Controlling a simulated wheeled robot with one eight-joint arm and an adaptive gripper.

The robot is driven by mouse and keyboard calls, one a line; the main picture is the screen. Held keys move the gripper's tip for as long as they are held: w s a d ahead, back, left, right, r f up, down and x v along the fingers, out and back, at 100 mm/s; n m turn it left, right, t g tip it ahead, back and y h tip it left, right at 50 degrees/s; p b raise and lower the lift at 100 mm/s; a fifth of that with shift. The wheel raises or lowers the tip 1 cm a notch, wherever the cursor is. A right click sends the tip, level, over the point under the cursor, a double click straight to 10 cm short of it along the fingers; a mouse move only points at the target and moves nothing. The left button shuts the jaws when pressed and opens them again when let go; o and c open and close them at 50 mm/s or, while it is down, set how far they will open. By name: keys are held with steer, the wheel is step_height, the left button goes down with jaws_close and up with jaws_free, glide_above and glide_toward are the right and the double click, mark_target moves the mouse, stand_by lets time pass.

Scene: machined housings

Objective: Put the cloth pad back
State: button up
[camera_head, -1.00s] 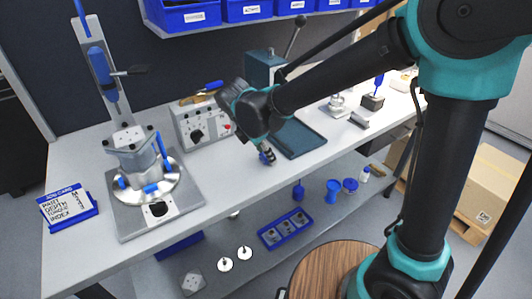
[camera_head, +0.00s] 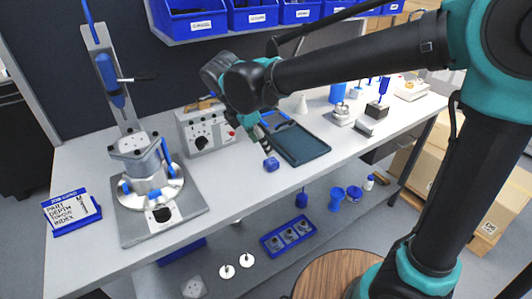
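A small blue block-like piece (camera_head: 271,165), which may be the cloth pad, is at the front part of the bench top, left of the dark tray. My gripper (camera_head: 266,149) points down just above it, its fingertips close to the blue piece. The fingers are small and dark here, and I cannot tell whether they are open or touch it. My arm hides part of the bench behind.
The dark teal tray (camera_head: 304,147) lies right of my gripper. A grey control box (camera_head: 203,130) stands behind left. A round fixture (camera_head: 152,183) and job card (camera_head: 72,210) are at left. Blue bins (camera_head: 188,19) hang above. The bench front between fixture and gripper is clear.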

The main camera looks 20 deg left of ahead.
steer(key=shift+v, duration=1.5)
steer(key=w+d+f+m+y, duration=0.1)
steer(key=w+d+f+m, duration=0.2)
steer(key=d, duration=0.4)
steer(key=w+d+f+m+g, duration=0.1)
steer(key=w+d+f+m, duration=0.15)
steer(key=d+m, duration=0.35)
steer(key=w+d+f+m+y, duration=0.1)
steer(key=d+f+m, duration=0.2)
steer(key=d, duration=0.6)
steer(key=s+d+f+m+t, duration=0.1)
steer(key=s+d+f+m, duration=0.2)
steer(key=d+m, duration=0.5)
steer(key=s+d+f+m, duration=0.4)
steer(key=d+f+m, duration=0.2)
steer(key=d, duration=0.4)
steer(key=shift+f+m+t+y, duration=0.25)
steer(key=shift+m+t+y, duration=0.15)
steer(key=shift+m, duration=0.5)
steer(key=shift+w, duration=0.1)
steer(key=shift+c, duration=0.2)
